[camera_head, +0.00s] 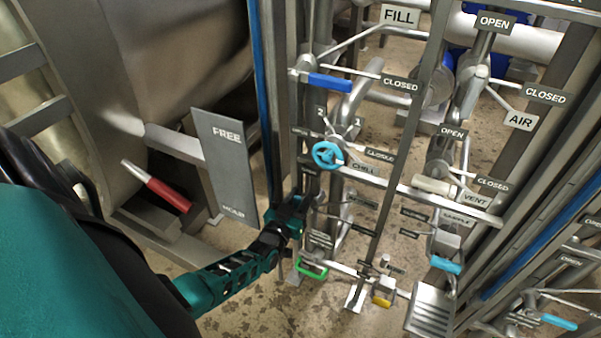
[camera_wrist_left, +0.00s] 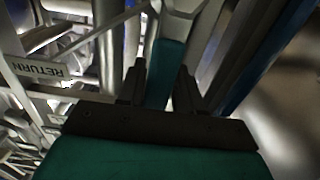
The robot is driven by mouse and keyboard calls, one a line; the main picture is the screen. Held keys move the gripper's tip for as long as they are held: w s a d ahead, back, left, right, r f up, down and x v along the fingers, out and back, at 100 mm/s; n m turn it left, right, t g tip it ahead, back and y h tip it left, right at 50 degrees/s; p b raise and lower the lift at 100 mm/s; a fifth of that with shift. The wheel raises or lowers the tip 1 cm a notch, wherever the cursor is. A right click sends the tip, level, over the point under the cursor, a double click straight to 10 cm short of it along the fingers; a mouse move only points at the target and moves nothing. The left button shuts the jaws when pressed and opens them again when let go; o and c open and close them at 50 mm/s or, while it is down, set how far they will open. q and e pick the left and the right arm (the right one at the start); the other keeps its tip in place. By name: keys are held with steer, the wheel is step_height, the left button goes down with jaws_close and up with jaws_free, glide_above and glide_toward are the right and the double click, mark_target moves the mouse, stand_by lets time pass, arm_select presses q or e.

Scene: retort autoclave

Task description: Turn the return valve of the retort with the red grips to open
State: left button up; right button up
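My left gripper (camera_head: 292,208) reaches from the lower left to the near post of the valve frame, beneath the round blue handwheel (camera_head: 327,155). In the left wrist view, a teal handle (camera_wrist_left: 166,72) lies between its two dark fingers (camera_wrist_left: 160,88), which stand apart; I cannot tell if they touch it. A RETURN label (camera_wrist_left: 41,70) hangs left of the fingers. In the head view the gripper hides this handle. A red-gripped lever (camera_head: 160,188) is on the vessel at left, beside a FREE/HOLD plate (camera_head: 226,165). My right gripper is not in view.
Other valves crowd the frame: a dark blue lever (camera_head: 330,83), a cream VENT handle (camera_head: 432,185), a green handle (camera_head: 311,269), a yellow one (camera_head: 381,300) and a light blue lever (camera_head: 445,265). Pipes and posts surround the gripper. Bare floor (camera_head: 265,312) shows below.

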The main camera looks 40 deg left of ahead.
arm_select(q)
steer(key=shift+o, duration=1.2)
steer(key=shift+d, duration=0.1)
